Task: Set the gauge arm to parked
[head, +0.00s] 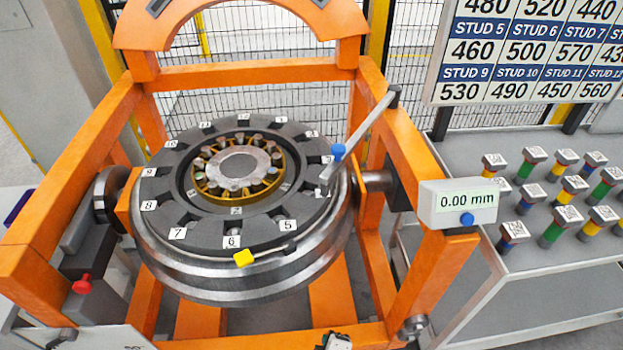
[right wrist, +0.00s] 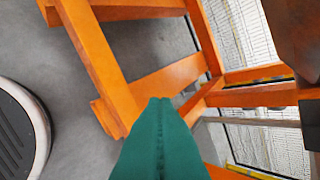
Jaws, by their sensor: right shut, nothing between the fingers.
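The gauge arm (head: 362,133) is a grey bar in the head view. It runs from a dark pivot (head: 393,95) on the right orange post down and left to the wheelset's numbered ring (head: 165,190). A blue knob (head: 338,152) sits near its lower end, which is over the ring's right side; contact is unclear. The white readout box (head: 458,204) shows 0.00 mm. My right gripper, with green fingers (right wrist: 160,102), is shut and empty in the right wrist view, beside the orange frame's lower beams. My left gripper is not in view.
The orange gantry frame (head: 415,265) surrounds the wheelset. A yellow-tipped pointer (head: 245,258) lies at the ring's front. A red knob (head: 82,285) is at the left. A grey table (head: 535,255) with several coloured studs stands at right, below a number board (head: 520,50).

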